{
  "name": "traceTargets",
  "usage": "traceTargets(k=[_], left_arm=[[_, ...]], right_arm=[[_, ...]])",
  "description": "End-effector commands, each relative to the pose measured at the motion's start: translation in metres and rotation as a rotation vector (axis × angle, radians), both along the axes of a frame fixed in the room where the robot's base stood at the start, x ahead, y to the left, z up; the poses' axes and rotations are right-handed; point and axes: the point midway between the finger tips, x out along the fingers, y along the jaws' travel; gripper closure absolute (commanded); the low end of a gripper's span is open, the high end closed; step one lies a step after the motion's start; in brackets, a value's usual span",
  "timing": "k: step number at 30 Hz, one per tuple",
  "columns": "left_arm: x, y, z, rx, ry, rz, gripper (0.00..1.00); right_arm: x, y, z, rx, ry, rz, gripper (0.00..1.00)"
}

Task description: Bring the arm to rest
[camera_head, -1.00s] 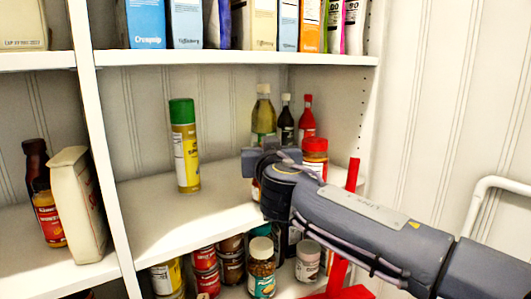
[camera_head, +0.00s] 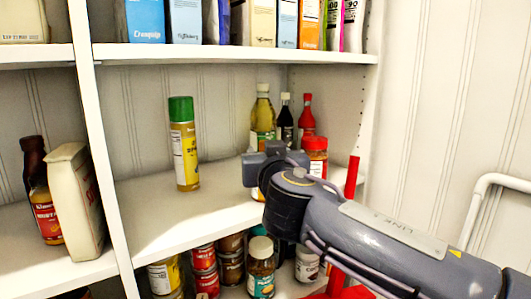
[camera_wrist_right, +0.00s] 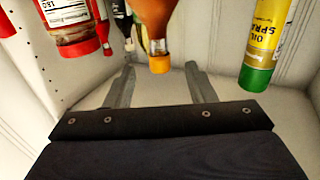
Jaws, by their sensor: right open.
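My right arm (camera_head: 380,230) comes in from the lower right and reaches over the middle shelf. Its gripper (camera_head: 256,170) is at the shelf's right part, in front of the oil bottle (camera_head: 263,115) and left of the red-lidded jar (camera_head: 316,155). In the wrist view, which shows the bottles upside down, the two fingers (camera_wrist_right: 160,84) are apart with nothing held between them. The fingertips are hard to make out in the head view. My left gripper is not in view.
A green-capped spray can (camera_head: 184,145) stands left of my gripper. A dark bottle (camera_head: 285,120) and a red bottle (camera_head: 307,115) stand behind. Jars and cans (camera_head: 261,268) fill the lower shelf below my arm. A white upright (camera_head: 100,150) divides the shelving.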

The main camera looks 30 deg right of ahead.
Motion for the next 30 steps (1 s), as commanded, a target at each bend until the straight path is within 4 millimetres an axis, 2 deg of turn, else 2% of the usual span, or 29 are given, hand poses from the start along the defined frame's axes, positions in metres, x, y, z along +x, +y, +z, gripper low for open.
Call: traceTargets(k=[3, 6, 12, 15, 17, 20, 23, 24, 27, 30], left_arm=[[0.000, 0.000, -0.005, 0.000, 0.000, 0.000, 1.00], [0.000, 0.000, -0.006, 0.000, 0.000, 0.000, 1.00], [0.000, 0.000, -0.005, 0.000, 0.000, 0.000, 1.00], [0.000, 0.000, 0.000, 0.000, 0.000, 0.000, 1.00], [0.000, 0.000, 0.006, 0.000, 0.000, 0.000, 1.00], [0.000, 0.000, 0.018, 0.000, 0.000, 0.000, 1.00], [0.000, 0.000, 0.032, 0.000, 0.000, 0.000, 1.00], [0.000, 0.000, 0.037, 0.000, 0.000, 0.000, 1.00], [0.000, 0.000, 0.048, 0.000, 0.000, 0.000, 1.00], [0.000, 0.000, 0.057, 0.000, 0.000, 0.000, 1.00]], right_arm=[[-0.015, 0.006, -0.001, -0.001, -0.002, 0.001, 0.50], [-0.023, 0.009, -0.001, 0.001, 0.000, 0.000, 0.50], [-0.025, 0.010, -0.002, 0.001, 0.007, -0.001, 0.50], [-0.031, 0.004, -0.014, 0.011, 0.064, -0.013, 0.50], [-0.040, -0.003, -0.033, 0.024, 0.140, -0.025, 0.50], [-0.066, -0.015, -0.082, 0.072, 0.334, -0.034, 0.50], [-0.104, -0.016, -0.142, 0.152, 0.561, 0.001, 0.50], [-0.121, -0.011, -0.165, 0.193, 0.645, 0.032, 0.50], [-0.162, 0.010, -0.213, 0.306, 0.820, 0.141, 0.50], [-0.197, 0.040, -0.244, 0.418, 0.930, 0.273, 0.50]])
